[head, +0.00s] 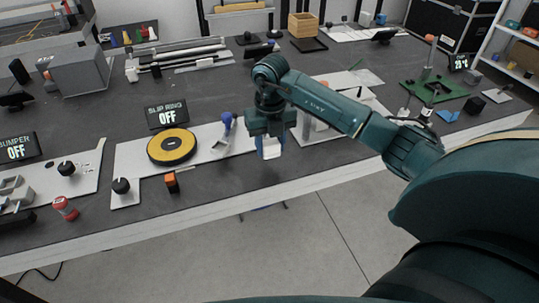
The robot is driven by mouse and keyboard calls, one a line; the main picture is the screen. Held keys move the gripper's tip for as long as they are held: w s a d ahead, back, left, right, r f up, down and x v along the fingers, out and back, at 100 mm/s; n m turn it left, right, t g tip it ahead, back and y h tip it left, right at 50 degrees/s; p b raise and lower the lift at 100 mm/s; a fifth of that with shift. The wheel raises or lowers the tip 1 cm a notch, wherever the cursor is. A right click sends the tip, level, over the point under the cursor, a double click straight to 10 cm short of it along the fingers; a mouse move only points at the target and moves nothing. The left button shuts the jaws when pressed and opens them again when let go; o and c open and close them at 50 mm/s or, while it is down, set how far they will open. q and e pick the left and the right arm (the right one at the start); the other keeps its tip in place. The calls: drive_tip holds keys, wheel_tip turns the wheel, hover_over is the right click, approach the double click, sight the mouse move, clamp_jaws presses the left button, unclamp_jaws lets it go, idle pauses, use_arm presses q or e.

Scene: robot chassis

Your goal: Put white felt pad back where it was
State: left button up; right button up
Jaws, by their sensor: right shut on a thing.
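My right gripper (269,142) hangs pointing down over the front half of the dark table. It is shut on a small white block-like thing with a bluish part, which looks like the white felt pad (271,152). The gripper hides its upper part. It is to the right of the white board (128,160) that bears the yellow and black ring (172,146). I cannot tell whether it touches the table. My left gripper is not in view.
A blue-headed tool on a stand (227,124) is close to the left of my right gripper. A "SLIP RING OFF" sign (166,114) stands behind the ring. An orange and black block (171,182) is near the front edge. Dark table around the gripper's front is bare.

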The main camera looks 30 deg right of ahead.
sight(270, 156)
drive_tip(key=shift+f, duration=2)
drive_tip(key=shift+f, duration=0.15)
drive_tip(key=o, duration=0.9)
